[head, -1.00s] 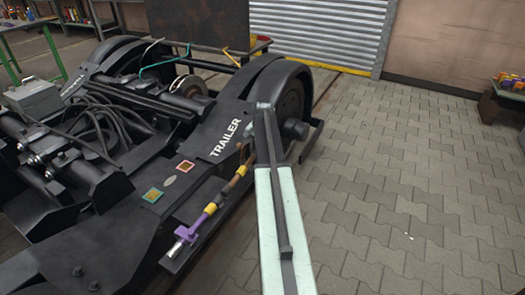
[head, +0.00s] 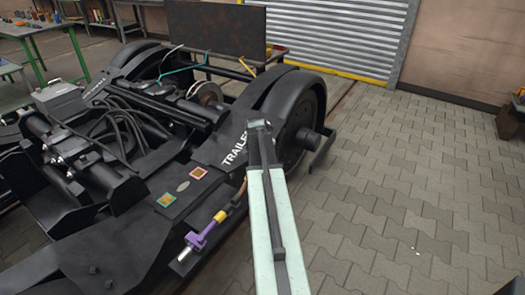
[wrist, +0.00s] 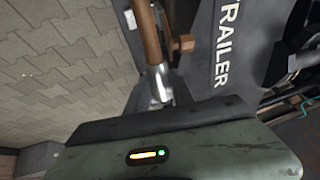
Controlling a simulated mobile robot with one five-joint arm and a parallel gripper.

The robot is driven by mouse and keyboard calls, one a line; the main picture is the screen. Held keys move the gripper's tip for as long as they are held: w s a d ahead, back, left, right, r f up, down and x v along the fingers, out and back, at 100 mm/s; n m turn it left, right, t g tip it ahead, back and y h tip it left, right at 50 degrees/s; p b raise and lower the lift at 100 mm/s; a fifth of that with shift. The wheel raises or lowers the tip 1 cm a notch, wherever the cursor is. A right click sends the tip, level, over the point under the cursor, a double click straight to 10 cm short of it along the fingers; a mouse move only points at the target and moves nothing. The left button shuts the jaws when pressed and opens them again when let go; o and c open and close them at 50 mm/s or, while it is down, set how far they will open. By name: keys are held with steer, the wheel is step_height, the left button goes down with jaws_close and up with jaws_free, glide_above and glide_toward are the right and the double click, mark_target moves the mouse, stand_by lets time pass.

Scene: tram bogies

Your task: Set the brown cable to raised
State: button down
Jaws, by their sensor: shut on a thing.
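The brown cable (wrist: 147,38) runs down from the top of the wrist view to a shiny metal end piece (wrist: 160,82) at my gripper (wrist: 165,104). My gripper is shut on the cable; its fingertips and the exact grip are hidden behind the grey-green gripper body. In the head view, a short stretch of the brown cable (head: 238,200) shows left of my arm, beside the bogie frame marked TRAILER. My arm hides the rest there, and my gripper cannot be made out. A yellow band (head: 220,216) and a purple fitting (head: 203,235) lie along the cable's near end.
The black bogie (head: 130,215) fills the left and middle, with a wheel (head: 300,120) behind my arm. Paved floor (head: 400,190) is clear on the right. A shutter (head: 340,35) closes the back.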

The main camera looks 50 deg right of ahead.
steer(key=c, duration=1.1)
jaws_free()
steer(key=shift+a+r, duration=0.1)
steer(key=shift+r, duration=0.1)
steer(key=p+v, duration=0.6)
steer(key=v, duration=0.1)
steer(key=shift+s+p, duration=0.15)
steer(key=shift+p, duration=0.15)
steer(key=shift+a, duration=0.1)
